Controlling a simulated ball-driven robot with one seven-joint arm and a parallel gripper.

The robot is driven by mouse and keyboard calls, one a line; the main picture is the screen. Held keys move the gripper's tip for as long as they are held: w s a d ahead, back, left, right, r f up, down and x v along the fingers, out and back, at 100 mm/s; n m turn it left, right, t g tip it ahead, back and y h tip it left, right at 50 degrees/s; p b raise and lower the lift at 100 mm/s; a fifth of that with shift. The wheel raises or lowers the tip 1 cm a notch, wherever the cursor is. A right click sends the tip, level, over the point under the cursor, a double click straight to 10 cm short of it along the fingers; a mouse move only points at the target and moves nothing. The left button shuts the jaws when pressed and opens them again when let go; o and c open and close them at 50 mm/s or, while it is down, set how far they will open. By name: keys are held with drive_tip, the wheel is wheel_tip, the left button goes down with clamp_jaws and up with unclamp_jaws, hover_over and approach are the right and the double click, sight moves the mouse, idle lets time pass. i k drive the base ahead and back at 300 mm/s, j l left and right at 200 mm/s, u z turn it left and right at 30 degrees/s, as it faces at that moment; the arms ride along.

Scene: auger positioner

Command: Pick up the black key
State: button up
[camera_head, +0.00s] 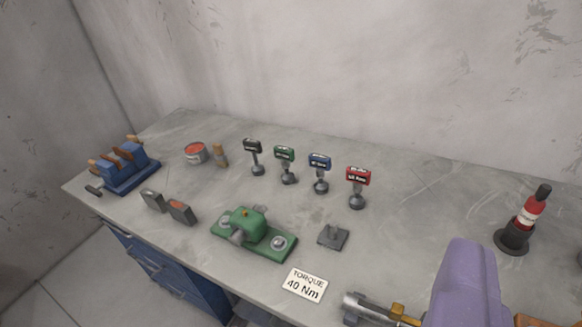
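The black key (253,145) stands upright on the grey workbench, leftmost in a row of similar keys. It has a black head with a small pale label, a short stem and a round grey foot. A large purple part (466,285) rises at the bottom right, probably part of my arm or gripper. It is well to the right of the black key and nearer to the camera. No pair of fingertips can be made out, and nothing touches the black key.
Green (284,153), blue (319,160) and red (358,175) keys stand right of the black one. A tin (195,153) and small tan object (220,156) stand left. A green device (249,232), torque card (304,285) and grey block (333,237) lie in front.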

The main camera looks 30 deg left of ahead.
sight(253, 147)
drive_tip(key=i+j, duration=0.2)
drive_tip(key=j, duration=0.15)
drive_tip(key=i+j, duration=0.15)
drive_tip(key=j, duration=0.25)
drive_tip(key=i+j, duration=0.2)
drive_tip(key=j, duration=0.15)
drive_tip(key=i+j, duration=0.15)
drive_tip(key=j, duration=0.25)
drive_tip(key=i+j, duration=0.2)
drive_tip(key=j, duration=0.15)
drive_tip(key=i+j, duration=0.15)
drive_tip(key=j, duration=0.25)
drive_tip(key=i+j, duration=0.2)
drive_tip(key=j, duration=0.15)
drive_tip(key=i+j, duration=0.15)
drive_tip(key=j, duration=0.25)
